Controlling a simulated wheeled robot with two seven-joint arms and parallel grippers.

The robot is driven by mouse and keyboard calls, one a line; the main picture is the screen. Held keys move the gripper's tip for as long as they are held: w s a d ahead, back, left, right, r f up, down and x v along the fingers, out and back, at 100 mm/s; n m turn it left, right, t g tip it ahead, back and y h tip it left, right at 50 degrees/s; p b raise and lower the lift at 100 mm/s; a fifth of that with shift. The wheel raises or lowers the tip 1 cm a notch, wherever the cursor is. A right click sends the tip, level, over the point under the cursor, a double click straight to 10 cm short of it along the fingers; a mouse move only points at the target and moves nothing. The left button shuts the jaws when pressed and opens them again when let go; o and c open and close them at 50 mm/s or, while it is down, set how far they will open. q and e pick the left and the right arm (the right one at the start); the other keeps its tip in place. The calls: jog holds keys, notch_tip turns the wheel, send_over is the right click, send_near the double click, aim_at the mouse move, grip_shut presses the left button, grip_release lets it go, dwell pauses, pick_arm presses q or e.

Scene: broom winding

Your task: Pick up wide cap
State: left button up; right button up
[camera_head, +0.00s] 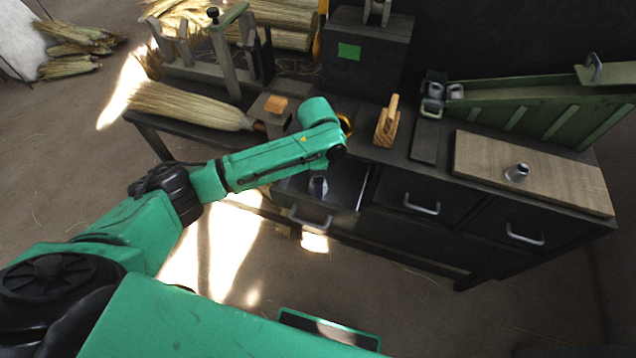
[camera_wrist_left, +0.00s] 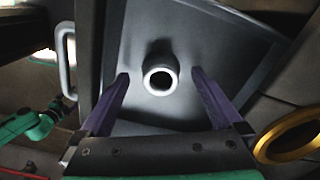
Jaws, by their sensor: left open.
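A grey metal cap (camera_wrist_left: 160,78) with a round opening stands in an open drawer (camera_wrist_left: 215,45) in the left wrist view. In the head view the cap (camera_head: 318,187) shows below my left arm, inside the pulled-out drawer (camera_head: 350,185). I cannot tell by its label whether it is the wide cap. My left gripper (camera_wrist_left: 160,75) is open, its two purple fingers on either side of the cap in the picture; contact is not visible. In the head view my wrist hides the gripper. My right gripper is not in view.
A similar cap (camera_head: 517,172) stands on a wooden board (camera_head: 560,180) at right. Small metal caps (camera_head: 455,91) sit near a green rack (camera_head: 540,110). A gold ring (camera_wrist_left: 290,137) lies close to the gripper's right. A wooden block (camera_head: 386,125) and broom straw (camera_head: 190,107) are on the bench.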

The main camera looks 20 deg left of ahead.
pick_arm(q)
jog(key=shift+f, duration=0.5)
jog(key=c, duration=1.4)
jog(key=shift+o, duration=0.2)
jog(key=shift+r, duration=0.1)
